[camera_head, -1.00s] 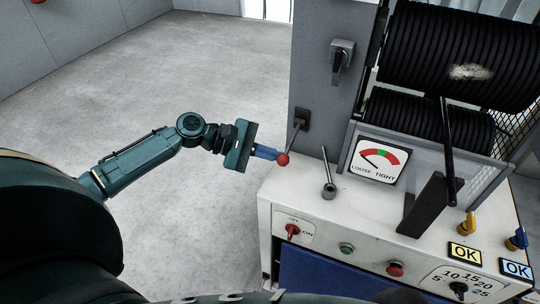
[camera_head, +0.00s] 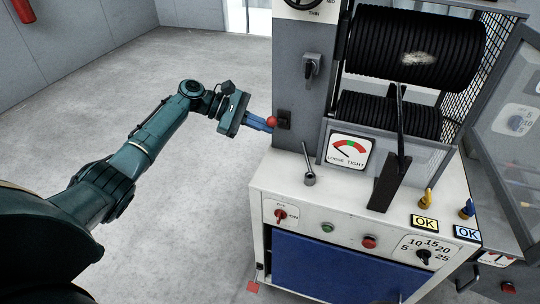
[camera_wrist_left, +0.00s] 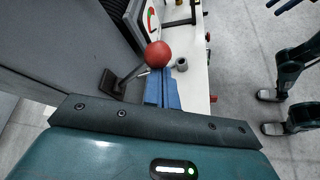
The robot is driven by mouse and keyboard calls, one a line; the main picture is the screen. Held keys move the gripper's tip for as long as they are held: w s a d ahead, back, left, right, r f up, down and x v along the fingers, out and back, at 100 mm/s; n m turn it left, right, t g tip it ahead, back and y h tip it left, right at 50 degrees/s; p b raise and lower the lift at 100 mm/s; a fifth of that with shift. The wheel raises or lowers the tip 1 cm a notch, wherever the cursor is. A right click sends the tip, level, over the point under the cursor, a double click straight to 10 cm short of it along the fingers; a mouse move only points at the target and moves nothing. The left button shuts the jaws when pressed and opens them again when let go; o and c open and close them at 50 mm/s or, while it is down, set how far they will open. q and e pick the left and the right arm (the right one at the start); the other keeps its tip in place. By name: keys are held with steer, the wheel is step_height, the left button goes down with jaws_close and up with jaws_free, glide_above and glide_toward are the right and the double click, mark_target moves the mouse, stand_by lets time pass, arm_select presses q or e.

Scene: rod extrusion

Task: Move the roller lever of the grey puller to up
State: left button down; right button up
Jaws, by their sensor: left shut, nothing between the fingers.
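The grey puller is the machine with a grey upright housing (camera_head: 300,125) on a white cabinet. Its side lever has a red ball knob (camera_head: 272,121) and a dark base (camera_head: 284,118) on the housing. In the head view the knob sits about level with the base. In the left wrist view the red knob (camera_wrist_left: 158,54) and its grey shaft (camera_wrist_left: 131,75) stand out from the housing. My left gripper (camera_head: 260,123) is shut and empty, its blue fingers just below the knob; the fingers appear to touch it, though contact is not certain.
A second grey lever (camera_head: 309,165) stands on the white cabinet top (camera_head: 345,195). A loose/tight gauge (camera_head: 348,151), black rollers (camera_head: 410,55) and a black arm are to the right. A dark switch (camera_head: 311,66) is above. The floor left is clear.

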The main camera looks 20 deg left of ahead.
arm_select(q)
steer(key=shift+w+a+r, duration=0.1)
steer(key=shift+w+r, duration=0.05)
steer(key=shift+r, duration=0.1)
steer(key=shift+a, duration=0.1)
stand_by(0.3)
steer(key=shift+f, duration=0.1)
